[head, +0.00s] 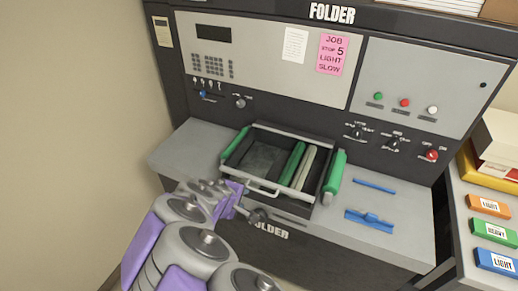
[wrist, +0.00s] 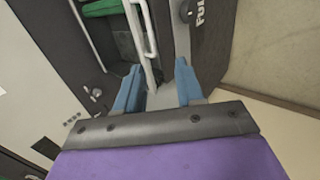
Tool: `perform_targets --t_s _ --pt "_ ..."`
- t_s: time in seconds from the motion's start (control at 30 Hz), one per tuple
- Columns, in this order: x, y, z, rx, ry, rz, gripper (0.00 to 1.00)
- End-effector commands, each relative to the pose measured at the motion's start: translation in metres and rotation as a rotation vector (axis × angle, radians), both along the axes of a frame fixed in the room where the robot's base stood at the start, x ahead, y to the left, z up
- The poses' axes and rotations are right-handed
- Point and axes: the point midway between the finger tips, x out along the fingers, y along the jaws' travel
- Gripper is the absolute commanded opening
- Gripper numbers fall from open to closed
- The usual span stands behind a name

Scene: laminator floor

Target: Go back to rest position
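My arm reaches in from the bottom of the head view, and my gripper (head: 258,214) is just in front of the open drawer (head: 306,196) of the folder machine. In the wrist view my gripper (wrist: 158,88) has its two blue fingers spread apart, with nothing held between them. The drawer's white handle (head: 262,187) is close ahead of the gripper; it also shows in the wrist view (wrist: 150,35), beyond the fingers. The drawer holds green rollers (head: 292,163) and a pale roller (head: 305,167).
Two blue pieces (head: 369,220) lie farther right. The control panel (head: 250,60) rises behind. A side surface with labelled boxes (head: 490,206) is at right. A bare wall (head: 70,130) stands left.

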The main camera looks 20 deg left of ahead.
Motion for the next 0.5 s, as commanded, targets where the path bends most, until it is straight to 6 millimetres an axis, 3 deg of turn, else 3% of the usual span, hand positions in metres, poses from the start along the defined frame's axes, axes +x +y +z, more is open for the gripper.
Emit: perform_targets --t_s 0.17,0.27,0.4,0.5 --pt "0.002 -0.008 0.003 0.003 0.000 -0.019 0.38" --pt "0.009 -0.035 0.013 0.017 0.004 -0.099 0.38" --pt "0.013 -0.112 0.036 0.057 0.031 -0.326 0.38" --pt "-0.001 -0.175 0.050 0.099 0.072 -0.517 0.38"
